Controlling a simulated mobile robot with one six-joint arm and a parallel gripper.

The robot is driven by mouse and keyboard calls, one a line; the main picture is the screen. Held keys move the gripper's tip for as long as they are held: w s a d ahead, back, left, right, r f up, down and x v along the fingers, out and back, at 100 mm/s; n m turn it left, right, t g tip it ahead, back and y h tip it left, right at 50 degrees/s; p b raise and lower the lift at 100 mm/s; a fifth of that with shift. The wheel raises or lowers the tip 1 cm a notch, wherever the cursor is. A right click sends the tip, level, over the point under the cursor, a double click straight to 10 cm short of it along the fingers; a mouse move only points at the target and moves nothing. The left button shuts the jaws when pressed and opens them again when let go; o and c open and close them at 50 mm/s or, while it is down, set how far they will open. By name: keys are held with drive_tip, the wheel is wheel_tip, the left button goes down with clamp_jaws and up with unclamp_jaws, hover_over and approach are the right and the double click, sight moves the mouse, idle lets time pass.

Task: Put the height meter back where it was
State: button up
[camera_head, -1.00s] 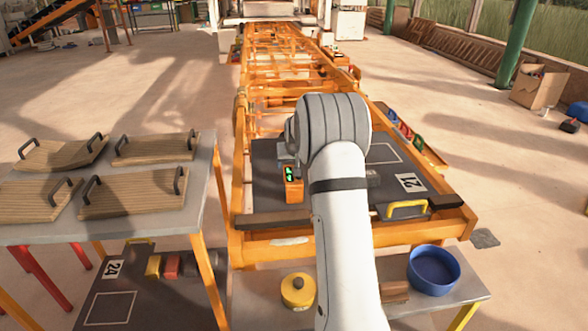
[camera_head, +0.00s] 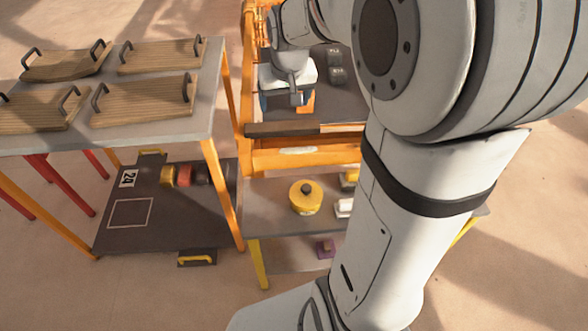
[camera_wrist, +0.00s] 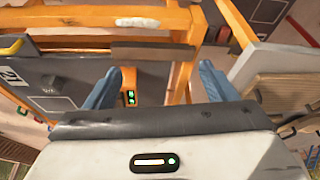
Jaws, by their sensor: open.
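The height meter is an orange device with a green-lit display. In the wrist view the height meter (camera_wrist: 130,98) shows between my two blue fingers, nearer the left one, with its lower part hidden by my gripper's body. In the head view only an orange strip of it (camera_head: 307,101) shows beside my gripper (camera_head: 284,103). It is on the dark plate (camera_head: 345,104) on the orange conveyor. My gripper, also in the wrist view (camera_wrist: 160,80), is open, with its fingers apart. I cannot tell whether they touch the meter.
Several handled wooden boards (camera_head: 146,103) lie on the grey table (camera_head: 192,128) at left. A dark plate marked 24 (camera_head: 165,232) with coloured blocks lies below. A yellow round weight (camera_head: 305,197) stands on the front shelf. Dark blocks (camera_head: 336,65) sit on the conveyor plate.

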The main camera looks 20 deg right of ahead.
drive_tip(key=s+a+f+g, duration=0.1)
drive_tip(key=s+a, duration=0.1)
drive_tip(key=s, duration=0.7)
drive_tip(key=s+a+f+n, duration=0.1)
drive_tip(key=s+a, duration=0.2)
drive_tip(key=s, duration=0.6)
drive_tip(key=shift+s+f+g, duration=0.25)
drive_tip(key=shift+s+g, duration=0.15)
drive_tip(key=shift+a+r, duration=0.1)
drive_tip(key=shift+r, duration=0.05)
